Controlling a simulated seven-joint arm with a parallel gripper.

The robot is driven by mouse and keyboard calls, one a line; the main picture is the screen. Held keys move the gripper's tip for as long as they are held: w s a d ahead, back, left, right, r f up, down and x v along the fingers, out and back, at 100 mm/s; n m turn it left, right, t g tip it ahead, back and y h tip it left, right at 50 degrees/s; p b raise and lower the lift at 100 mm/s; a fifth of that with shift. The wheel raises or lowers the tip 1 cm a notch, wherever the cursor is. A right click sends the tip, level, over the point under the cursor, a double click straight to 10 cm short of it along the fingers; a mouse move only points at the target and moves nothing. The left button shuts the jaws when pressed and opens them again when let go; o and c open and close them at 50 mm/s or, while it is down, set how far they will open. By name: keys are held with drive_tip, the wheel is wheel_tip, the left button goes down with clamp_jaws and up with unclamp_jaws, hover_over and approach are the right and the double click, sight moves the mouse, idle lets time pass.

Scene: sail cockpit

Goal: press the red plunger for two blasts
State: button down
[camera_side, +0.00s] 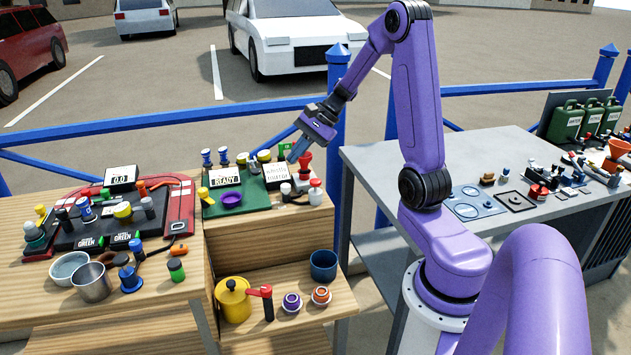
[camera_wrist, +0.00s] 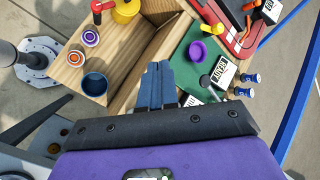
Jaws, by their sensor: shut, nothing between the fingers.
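A red plunger (camera_side: 305,163) stands upright at the back right end of the wooden bench, beside the green mat (camera_side: 238,204). My gripper (camera_side: 294,157) comes down from the upper right, its blue fingers shut and empty. In the side view the fingertips overlap the left edge of the plunger's top; I cannot tell whether they touch it. In the wrist view my shut fingers (camera_wrist: 155,83) point over the bench edge. The plunger is not visible there; my gripper body may hide it.
A READY sign (camera_side: 225,178) and a second white sign (camera_side: 276,174) stand close by on the left. Small bottles with red and white caps (camera_side: 315,192) stand in front of the plunger. A blue railing (camera_side: 338,110) runs behind. A blue cup (camera_side: 323,265) sits on the lower shelf.

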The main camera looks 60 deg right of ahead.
sight(314, 181)
drive_tip(key=d+m+t+h, duration=0.1)
drive_tip(key=d+m, duration=0.4)
drive_tip(key=d, duration=0.5)
drive_tip(key=shift+s+d+f+t+h, duration=0.2)
drive_tip(key=shift+s+d+t+h, duration=0.2)
drive_tip(key=shift+t, duration=0.5)
drive_tip(key=shift+a+f, duration=0.1)
drive_tip(key=shift+f, duration=4.3)
drive_tip(key=shift+f, duration=0.15)
drive_tip(key=shift+f, duration=0.3)
drive_tip(key=shift+f, duration=1.15)
drive_tip(key=shift+r, duration=1.6)
